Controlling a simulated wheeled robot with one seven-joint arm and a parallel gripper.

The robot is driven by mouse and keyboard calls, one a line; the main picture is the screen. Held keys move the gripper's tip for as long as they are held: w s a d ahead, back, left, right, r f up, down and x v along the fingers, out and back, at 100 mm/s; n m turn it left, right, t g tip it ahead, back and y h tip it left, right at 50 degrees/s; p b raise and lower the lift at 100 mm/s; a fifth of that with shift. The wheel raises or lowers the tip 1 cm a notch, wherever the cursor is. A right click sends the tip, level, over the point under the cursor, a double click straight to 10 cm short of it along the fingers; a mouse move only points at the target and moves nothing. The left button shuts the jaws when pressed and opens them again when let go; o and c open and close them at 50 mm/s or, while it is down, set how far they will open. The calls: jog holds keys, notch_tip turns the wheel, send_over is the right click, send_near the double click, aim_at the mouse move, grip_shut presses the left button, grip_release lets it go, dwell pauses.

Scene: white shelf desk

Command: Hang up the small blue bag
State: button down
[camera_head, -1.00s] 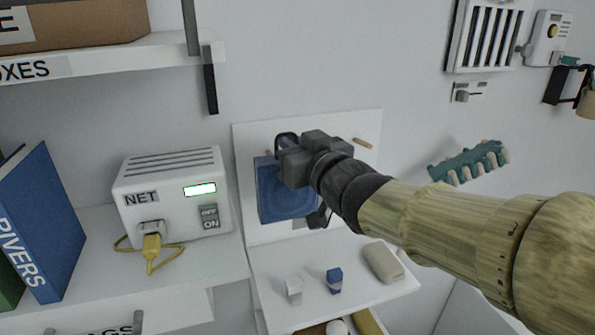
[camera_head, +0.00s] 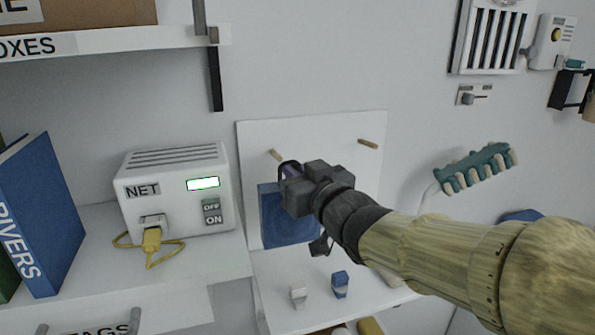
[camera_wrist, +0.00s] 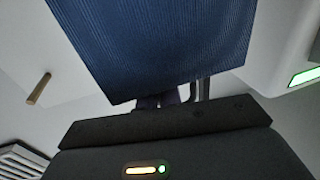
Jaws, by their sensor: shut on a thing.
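The small blue bag (camera_head: 285,222) hangs from my gripper (camera_head: 292,180) in front of the white pegboard (camera_head: 345,130). My gripper is shut on the top of the bag, where a dark loop shows; the exact grip is partly hidden. The bag (camera_wrist: 155,45) fills the upper middle of the wrist view, with the gripper (camera_wrist: 165,103) at its edge. Two wooden pegs stick out of the board: the left peg (camera_head: 276,155) is just above and left of my gripper, the right peg (camera_head: 368,144) is up and to the right. The bag is apart from both.
The white NET box (camera_head: 175,190) with a yellow plug stands left of the bag. A small white block (camera_head: 298,296) and a blue one (camera_head: 340,284) stand on the ledge below. A teal rack (camera_head: 475,168) is on the wall to the right. The wall above the board is clear.

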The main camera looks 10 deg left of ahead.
jog(key=shift+w, duration=0.15)
jog(key=shift+x, duration=1)
jog(key=shift+w+d+r+p, duration=0.1)
jog(key=shift+w+d+p, duration=0.05)
jog(key=shift+p, duration=0.15)
